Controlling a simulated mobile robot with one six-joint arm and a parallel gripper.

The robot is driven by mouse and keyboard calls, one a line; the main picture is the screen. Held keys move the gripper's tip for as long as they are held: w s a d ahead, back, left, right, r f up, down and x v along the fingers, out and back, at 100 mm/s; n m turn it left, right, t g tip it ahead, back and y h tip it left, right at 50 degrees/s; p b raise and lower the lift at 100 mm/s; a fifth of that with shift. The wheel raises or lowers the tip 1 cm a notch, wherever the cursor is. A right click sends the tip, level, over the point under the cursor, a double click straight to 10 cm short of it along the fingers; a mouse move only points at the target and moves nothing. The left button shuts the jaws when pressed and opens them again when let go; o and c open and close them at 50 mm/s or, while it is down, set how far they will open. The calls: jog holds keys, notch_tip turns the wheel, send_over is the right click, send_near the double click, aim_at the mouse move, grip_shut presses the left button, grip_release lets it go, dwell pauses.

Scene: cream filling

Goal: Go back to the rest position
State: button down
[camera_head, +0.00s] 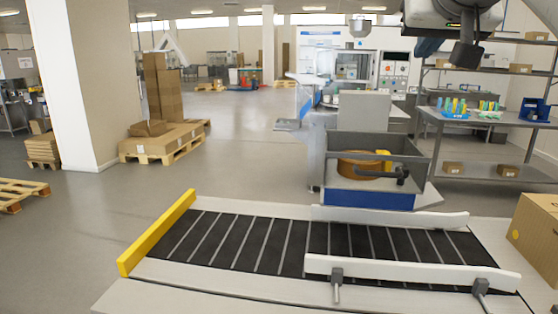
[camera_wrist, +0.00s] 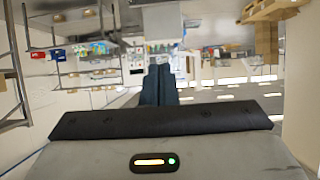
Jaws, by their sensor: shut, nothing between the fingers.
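My gripper (camera_wrist: 158,72) points away from the wrist camera, its two dark fingers pressed together with nothing between them. In the head view part of my arm hangs at the top right, with a dark end piece (camera_head: 467,52) high above the floor. It is well clear of the conveyor (camera_head: 262,243) below. The conveyor is a black slatted belt with a yellow end bar and white side rails.
A grey bin (camera_head: 345,146) with a round brown item stands behind the conveyor. A cardboard box (camera_head: 537,228) sits at the right edge. A metal table (camera_head: 480,122) with small coloured items and a blue bin (camera_head: 535,109) is at the back right. Open floor lies left.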

jog(key=s+a+f+n+g+y+p, duration=0.1)
jog(key=a+f+g+p, duration=0.2)
jog(key=f, duration=0.7)
jog(key=s+a+f+g+y+p, duration=0.15)
jog(key=f+p, duration=0.35)
jog(key=f, duration=0.5)
jog(key=s+a+f+g+p, duration=0.1)
jog(key=s+f+g+p, duration=0.1)
jog(key=s+f, duration=0.3)
jog(key=s+a+f+n+g+p, duration=0.1)
jog(key=s+a+f+g+p, duration=0.1)
jog(key=s+f, duration=0.4)
notch_tip(320, 180, down, 4)
jog(key=shift+s+f+g, duration=0.15)
jog(key=shift+s+g, duration=0.15)
jog(key=shift+g, duration=0.25)
jog(key=shift+d+h, duration=0.1)
jog(key=shift+h, duration=0.15)
